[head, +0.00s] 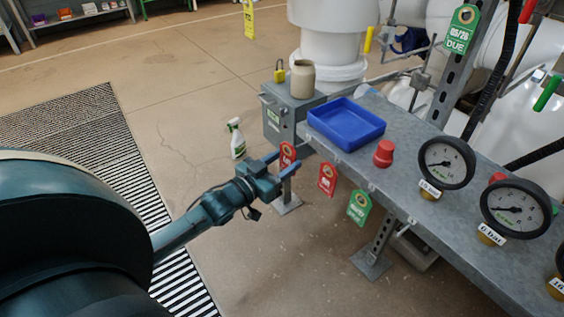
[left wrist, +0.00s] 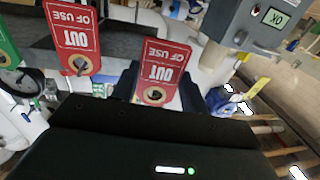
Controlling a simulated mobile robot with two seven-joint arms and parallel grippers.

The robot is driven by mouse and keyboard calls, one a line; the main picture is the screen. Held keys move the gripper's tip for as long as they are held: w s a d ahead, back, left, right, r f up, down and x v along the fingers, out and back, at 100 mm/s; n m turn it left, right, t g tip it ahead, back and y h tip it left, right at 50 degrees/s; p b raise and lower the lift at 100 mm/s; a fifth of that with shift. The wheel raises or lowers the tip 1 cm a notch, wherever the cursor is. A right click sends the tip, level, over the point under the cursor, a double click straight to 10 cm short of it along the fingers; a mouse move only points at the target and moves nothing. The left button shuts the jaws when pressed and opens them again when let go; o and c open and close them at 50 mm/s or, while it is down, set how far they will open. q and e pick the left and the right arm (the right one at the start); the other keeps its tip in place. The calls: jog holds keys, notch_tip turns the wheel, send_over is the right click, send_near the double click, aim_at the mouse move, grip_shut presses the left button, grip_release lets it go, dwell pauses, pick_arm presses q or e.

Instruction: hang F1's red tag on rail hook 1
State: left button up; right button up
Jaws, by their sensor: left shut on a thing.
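My left gripper (head: 282,163) is shut on a red tag (head: 288,152) at the near left end of the bench rail. In the left wrist view this held tag (left wrist: 163,68) reads "OUT OF USE" and sits upside down between the two fingers. I cannot tell whether its hole is around a hook. A second red tag (head: 327,179) hangs from the rail (head: 343,166) just right of it, and a green tag (head: 359,208) hangs further right. The hook numbers are too small to read. My right gripper is out of view.
The grey bench carries a blue tray (head: 346,138), a red cap (head: 384,153) and pressure gauges (head: 446,163). A grey box (head: 285,112) with a beige jar (head: 302,79) stands at its left end. A spray bottle (head: 236,139) stands on the floor.

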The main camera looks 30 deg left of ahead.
pick_arm(q)
jog(key=shift+w+d, duration=0.15)
jog(key=shift+w, duration=0.25)
jog(key=shift+p, duration=0.45)
dwell(0.4)
dwell(0.4)
jog(key=shift+w+d, duration=0.1)
jog(key=shift+w, duration=0.15)
jog(key=shift+w+d, duration=0.3)
jog(key=shift+w, duration=0.35)
jog(key=shift+w, duration=0.25)
jog(key=shift+w+d, duration=0.2)
jog(key=shift+w, duration=0.05)
jog(key=shift+f, duration=0.45)
dwell(1.0)
